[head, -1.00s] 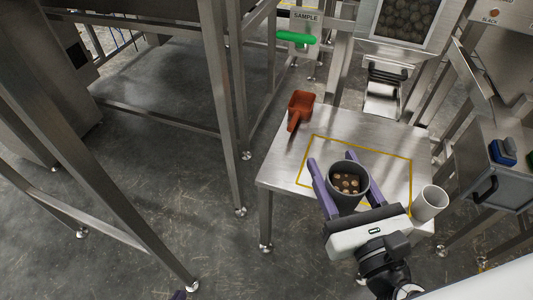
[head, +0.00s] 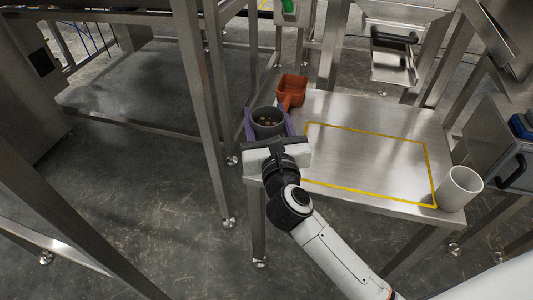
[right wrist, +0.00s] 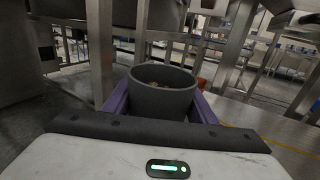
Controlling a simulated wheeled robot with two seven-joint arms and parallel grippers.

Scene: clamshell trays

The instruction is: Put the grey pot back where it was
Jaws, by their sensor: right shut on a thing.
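The grey pot (head: 268,130) holds several small brown round pieces. It is upright between the purple fingers of my right gripper (head: 268,120), at the left edge of the steel table (head: 365,160). The pot also shows in the right wrist view (right wrist: 163,97), with a finger on each side, and my right gripper (right wrist: 160,105) is shut on it. I cannot tell whether the pot's base touches the table. A yellow outlined rectangle (head: 370,133) on the table is empty. My left gripper is not in view.
A white cup (head: 459,188) stands at the table's right front corner. A steel frame post (head: 205,100) rises left of the table.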

